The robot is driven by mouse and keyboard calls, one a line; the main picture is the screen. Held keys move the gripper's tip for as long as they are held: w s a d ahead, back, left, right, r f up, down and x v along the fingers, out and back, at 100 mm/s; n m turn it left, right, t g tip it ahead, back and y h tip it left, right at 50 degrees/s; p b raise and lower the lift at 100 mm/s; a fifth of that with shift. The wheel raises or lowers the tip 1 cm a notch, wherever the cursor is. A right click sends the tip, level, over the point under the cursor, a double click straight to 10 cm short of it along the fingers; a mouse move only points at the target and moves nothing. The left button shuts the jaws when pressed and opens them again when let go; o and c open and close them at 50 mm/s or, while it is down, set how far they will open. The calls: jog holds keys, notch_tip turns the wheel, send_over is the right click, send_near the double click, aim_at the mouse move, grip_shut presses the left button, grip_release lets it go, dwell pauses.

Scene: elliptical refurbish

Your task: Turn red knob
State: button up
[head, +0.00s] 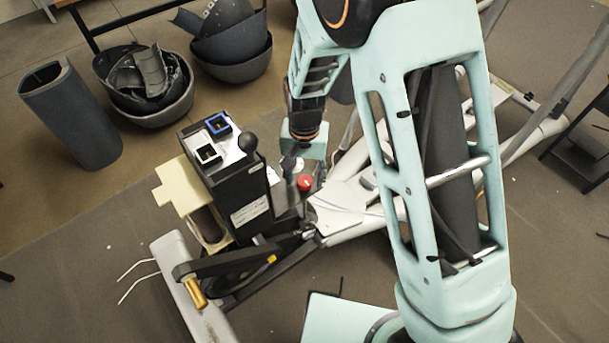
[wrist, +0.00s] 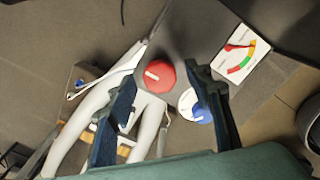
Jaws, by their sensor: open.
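The red knob (head: 305,183) sits on a dark panel of the machine, to the right of the black box, in the head view. In the wrist view the red knob (wrist: 159,76) is round with a white pointer mark. It lies beyond and between the open fingers of my gripper (wrist: 158,82), with nothing between them. A blue knob on a white dial (wrist: 199,106) is beside it, partly covered by the right finger. A gauge (wrist: 241,54) with red, yellow and green bands and a red needle is at upper right. In the head view my gripper (head: 292,163) is above the panel, its fingers partly hidden.
A black box (head: 243,190) with a black ball-topped lever (head: 248,142) stands left of the panel. The machine's white frame (head: 350,210) runs right. Several dark bins, such as the tall one (head: 72,112), stand at the back left.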

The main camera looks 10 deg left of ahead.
aim_at(305, 180)
jog(key=shift+r, duration=0.1)
notch_tip(305, 180, up, 12)
dwell(0.5)
